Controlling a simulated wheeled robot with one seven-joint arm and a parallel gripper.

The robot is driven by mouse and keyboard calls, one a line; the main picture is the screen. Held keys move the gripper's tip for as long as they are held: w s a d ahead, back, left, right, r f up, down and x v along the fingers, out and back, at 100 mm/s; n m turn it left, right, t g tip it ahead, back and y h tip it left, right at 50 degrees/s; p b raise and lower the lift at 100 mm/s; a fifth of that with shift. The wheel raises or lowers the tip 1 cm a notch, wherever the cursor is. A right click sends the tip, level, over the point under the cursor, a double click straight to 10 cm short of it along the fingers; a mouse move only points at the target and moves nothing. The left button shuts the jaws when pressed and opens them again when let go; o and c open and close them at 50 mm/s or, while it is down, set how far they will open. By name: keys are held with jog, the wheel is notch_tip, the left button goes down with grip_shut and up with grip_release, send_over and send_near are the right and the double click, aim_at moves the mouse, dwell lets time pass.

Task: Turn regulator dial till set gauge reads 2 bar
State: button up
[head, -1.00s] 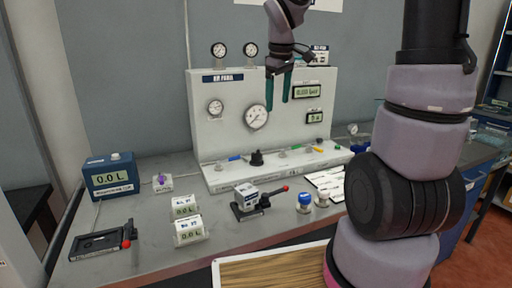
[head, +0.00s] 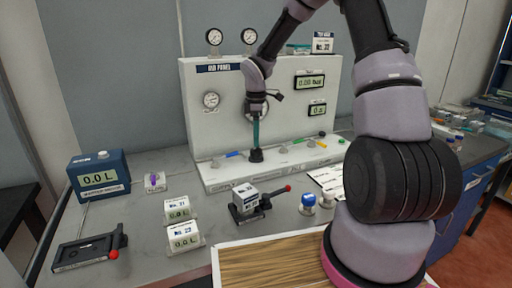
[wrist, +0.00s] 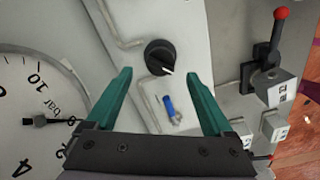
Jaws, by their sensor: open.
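The black regulator dial (head: 256,156) stands on the white ledge at the foot of the panel. In the wrist view the dial (wrist: 160,57) has a white pointer line and lies beyond and between my fingertips. My gripper (head: 255,142) points down just above it. The gripper's green fingers (wrist: 158,78) are apart, and nothing is visibly held. A large dial gauge marked in bar (wrist: 35,118) is partly in the wrist view; its exact reading is unclear. In the head view my arm hides most of it. Which gauge is the set gauge cannot be told.
A blue valve handle (wrist: 168,106) lies beside the dial. A red-knobbed lever clamp (head: 250,204) and several small units stand on the bench.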

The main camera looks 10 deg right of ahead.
aim_at(256, 151)
notch_tip(256, 151, down, 5)
dwell(0.3)
jog(key=c, duration=1.4)
